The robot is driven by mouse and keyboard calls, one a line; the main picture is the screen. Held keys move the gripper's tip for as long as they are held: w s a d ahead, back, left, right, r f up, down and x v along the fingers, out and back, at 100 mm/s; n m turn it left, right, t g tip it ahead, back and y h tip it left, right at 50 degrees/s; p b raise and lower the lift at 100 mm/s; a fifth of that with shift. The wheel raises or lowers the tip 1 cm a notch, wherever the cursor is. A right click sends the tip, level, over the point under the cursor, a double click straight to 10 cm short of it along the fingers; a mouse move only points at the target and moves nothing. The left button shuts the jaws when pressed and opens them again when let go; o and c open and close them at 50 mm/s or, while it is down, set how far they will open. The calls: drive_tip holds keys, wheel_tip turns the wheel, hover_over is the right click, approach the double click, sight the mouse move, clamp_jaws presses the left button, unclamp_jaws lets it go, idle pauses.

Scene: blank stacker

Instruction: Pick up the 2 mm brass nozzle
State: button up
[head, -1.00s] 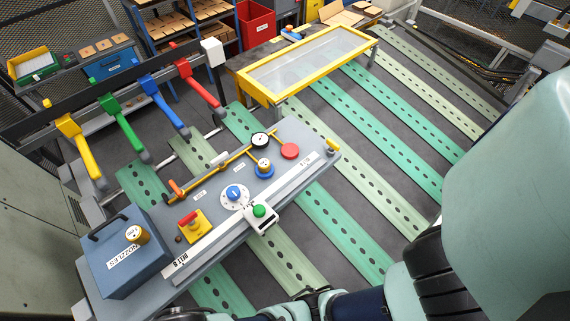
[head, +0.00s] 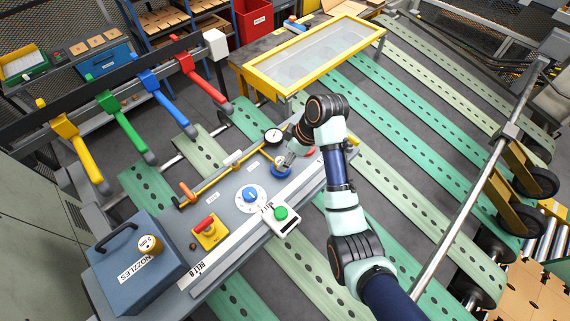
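A brass nozzle (head: 149,245) stands on top of the blue-grey box marked NOZZLES (head: 128,268), at the lower left. Its size marking is too small to read. A blue round seat (head: 282,172) is on the grey console, and my gripper (head: 284,162) is right over it, pointing down. The brass piece that stood in this seat earlier is hidden by my gripper. I cannot tell whether the fingers are open or shut on it. Another small brass piece at the console's right end is hidden behind my arm.
A yellow-framed glass-topped table (head: 312,58) stands behind. Coloured levers are at left.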

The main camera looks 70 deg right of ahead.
drive_tip(key=shift+p+x, duration=0.55)
drive_tip(key=shift+x, duration=2.15)
drive_tip(key=shift+w+d+r, duration=0.1)
drive_tip(key=shift+w+d, duration=0.05)
drive_tip(key=c, duration=1.4)
